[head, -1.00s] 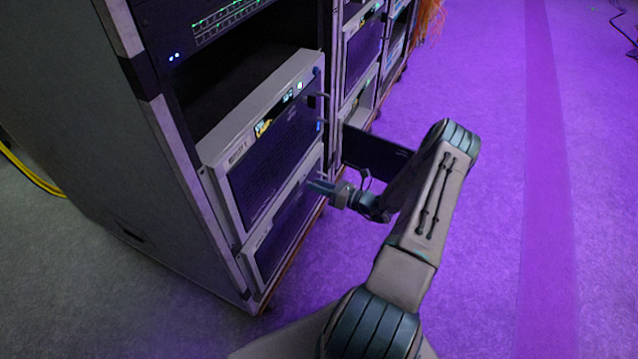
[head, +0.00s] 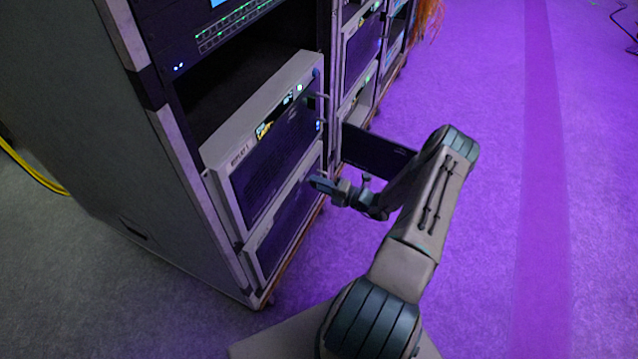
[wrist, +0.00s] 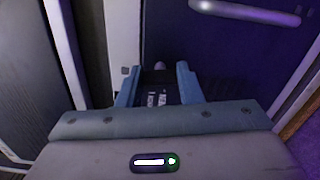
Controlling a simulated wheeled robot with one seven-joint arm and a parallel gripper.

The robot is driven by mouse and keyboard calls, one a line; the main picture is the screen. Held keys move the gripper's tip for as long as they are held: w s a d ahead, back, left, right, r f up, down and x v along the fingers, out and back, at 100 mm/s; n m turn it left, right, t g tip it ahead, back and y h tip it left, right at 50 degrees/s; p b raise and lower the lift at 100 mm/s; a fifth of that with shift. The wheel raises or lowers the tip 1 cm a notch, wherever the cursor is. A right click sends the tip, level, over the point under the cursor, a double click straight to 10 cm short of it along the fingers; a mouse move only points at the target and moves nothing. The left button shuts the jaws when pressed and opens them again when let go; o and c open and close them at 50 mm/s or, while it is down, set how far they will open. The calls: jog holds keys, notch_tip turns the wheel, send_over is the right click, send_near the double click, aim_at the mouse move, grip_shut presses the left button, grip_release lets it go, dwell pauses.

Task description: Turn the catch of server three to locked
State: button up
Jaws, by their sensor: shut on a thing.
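My gripper (head: 322,184) is at the right edge of the lower server unit (head: 285,225) in the near rack. In the wrist view my gripper (wrist: 156,85) has its two blue-grey fingers on either side of a small grey knob-like catch (wrist: 159,66), seen from behind the jaws. I take it that the jaws are shut on this catch. A dark plate with small pale marks (wrist: 158,99) shows between the fingers. The catch is hidden behind the fingers in the head view. I cannot read which unit is server three, nor the catch's angle.
The upper unit (head: 272,165) has a lit display and small lights above the lower one. A dark panel (head: 375,150) sticks out from the rack beside my arm. A pale bar handle (wrist: 245,12) crosses the wrist view's top.

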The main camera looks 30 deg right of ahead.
jog(key=shift+s+a+f+m, duration=0.1)
jog(key=shift+a+m, duration=0.05)
jog(key=shift+m, duration=0.85)
jog(key=o, duration=1)
jog(key=p+v, duration=0.2)
jog(key=v, duration=1.2)
jog(key=shift+p, duration=0.3)
